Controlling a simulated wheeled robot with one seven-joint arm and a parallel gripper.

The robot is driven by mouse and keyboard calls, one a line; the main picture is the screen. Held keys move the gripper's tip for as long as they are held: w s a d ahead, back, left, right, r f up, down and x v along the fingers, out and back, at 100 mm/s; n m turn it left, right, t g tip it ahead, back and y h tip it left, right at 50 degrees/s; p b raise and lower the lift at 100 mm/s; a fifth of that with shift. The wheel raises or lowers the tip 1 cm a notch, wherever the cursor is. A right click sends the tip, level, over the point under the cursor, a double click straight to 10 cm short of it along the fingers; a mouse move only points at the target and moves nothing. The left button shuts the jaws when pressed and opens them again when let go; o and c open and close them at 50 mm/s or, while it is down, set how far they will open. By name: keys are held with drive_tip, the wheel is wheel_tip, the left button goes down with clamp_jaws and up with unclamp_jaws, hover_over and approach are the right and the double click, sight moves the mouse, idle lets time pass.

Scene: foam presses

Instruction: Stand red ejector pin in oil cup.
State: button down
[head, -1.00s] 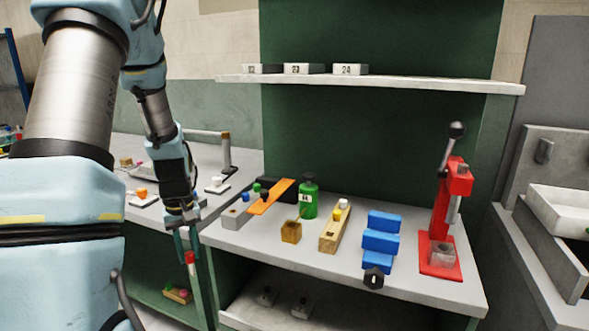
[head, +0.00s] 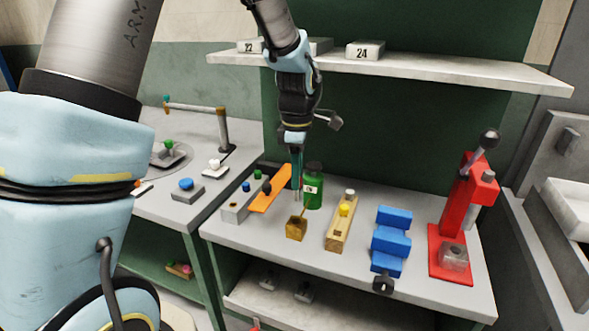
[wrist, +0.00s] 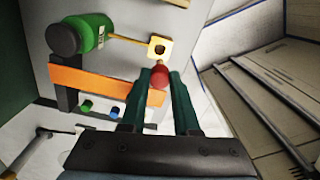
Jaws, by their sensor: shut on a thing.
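My gripper (head: 297,196) points down above the workbench, with its green fingers in front of the green bottle. In the wrist view its fingertips (wrist: 160,88) are closed on the red ejector pin (wrist: 159,76); the red end shows and the rest is mostly hidden. I cannot make out the pin in the head view. A brass block with a square top and a dark hole (head: 297,228), seemingly the oil cup, stands just below the fingertips. It also shows in the wrist view (wrist: 159,48), just beyond the pin. I cannot tell whether pin and cup touch.
The green bottle (head: 314,187) stands close behind, its thin spout reaching toward the cup. An orange bar (head: 270,190) lies left, a wooden block (head: 341,226) right. Farther right are blue steps (head: 390,242) and a red press (head: 462,215). The shelf (head: 450,70) runs above.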

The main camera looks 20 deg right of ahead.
sight(297, 195)
idle(0.3)
drive_tip(key=shift+f+b, duration=1.8)
drive_tip(key=shift+f, duration=1.15)
drive_tip(key=shift+f+b, duration=0.95)
drive_tip(key=shift+f, duration=1.3)
drive_tip(key=c, duration=0.6)
unclamp_jaws()
wheel_tip(297, 195, up, 11)
drive_tip(key=shift+f+b, duration=0.1)
drive_tip(key=shift+b, duration=1.05)
